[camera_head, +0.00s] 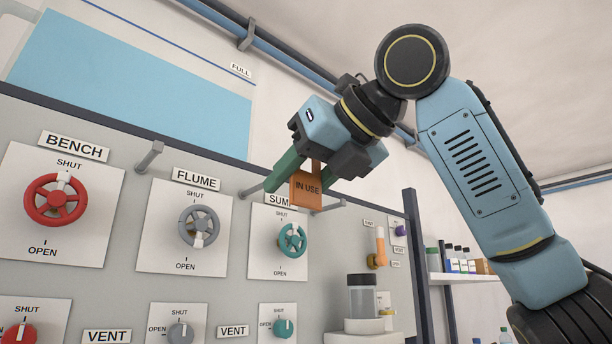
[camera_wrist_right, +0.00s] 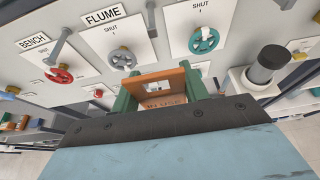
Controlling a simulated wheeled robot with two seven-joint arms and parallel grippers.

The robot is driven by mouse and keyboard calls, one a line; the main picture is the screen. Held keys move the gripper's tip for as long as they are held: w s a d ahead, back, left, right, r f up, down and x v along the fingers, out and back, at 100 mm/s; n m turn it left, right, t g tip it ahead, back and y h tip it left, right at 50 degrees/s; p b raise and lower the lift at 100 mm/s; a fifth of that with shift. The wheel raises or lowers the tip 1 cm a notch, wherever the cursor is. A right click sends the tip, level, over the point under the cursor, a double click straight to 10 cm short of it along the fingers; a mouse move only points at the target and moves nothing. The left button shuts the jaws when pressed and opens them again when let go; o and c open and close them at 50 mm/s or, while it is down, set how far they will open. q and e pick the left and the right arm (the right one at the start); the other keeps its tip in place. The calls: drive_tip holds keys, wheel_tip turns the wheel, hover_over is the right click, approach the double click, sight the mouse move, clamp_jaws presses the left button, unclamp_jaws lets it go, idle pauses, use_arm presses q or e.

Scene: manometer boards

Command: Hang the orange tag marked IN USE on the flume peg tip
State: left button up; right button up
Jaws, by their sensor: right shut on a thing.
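The orange tag marked IN USE (camera_head: 307,189) hangs from my right gripper (camera_head: 303,176), in front of the board by the SUMP label. The gripper's green fingers are shut on it. In the right wrist view the tag (camera_wrist_right: 178,78) shows a rectangular opening between the fingers (camera_wrist_right: 160,88). The peg right of the FLUME label, which I take as the flume peg (camera_head: 250,190), sticks out of the board and is bare. Its tip lies close to the left green finger in the head view; whether they touch I cannot tell. My left gripper is not in view.
A bare peg (camera_head: 150,157) stands between the BENCH and FLUME plates; another (camera_head: 328,208) is right of SUMP. Red (camera_head: 56,200), grey (camera_head: 199,226) and teal (camera_head: 292,240) handwheels project from the board. A dark-lidded jar (camera_head: 362,297) stands at lower right.

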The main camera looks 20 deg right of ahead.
drive_tip(key=shift+w+a, duration=0.3)
drive_tip(key=shift+w, duration=0.5)
drive_tip(key=shift+w+a, duration=0.25)
drive_tip(key=shift+w, duration=0.6)
drive_tip(key=shift+w+a, duration=0.3)
drive_tip(key=shift+w, duration=0.5)
drive_tip(key=shift+w+a, duration=0.3)
drive_tip(key=shift+w, duration=0.5)
drive_tip(key=shift+w+a, duration=0.3)
drive_tip(key=shift+w, duration=0.55)
drive_tip(key=shift+w+a, duration=0.3)
drive_tip(key=shift+w, duration=0.5)
idle(1.1)
drive_tip(key=shift+f, duration=0.3)
idle(0.6)
drive_tip(key=o, duration=1)
drive_tip(key=shift+o, duration=0.2)
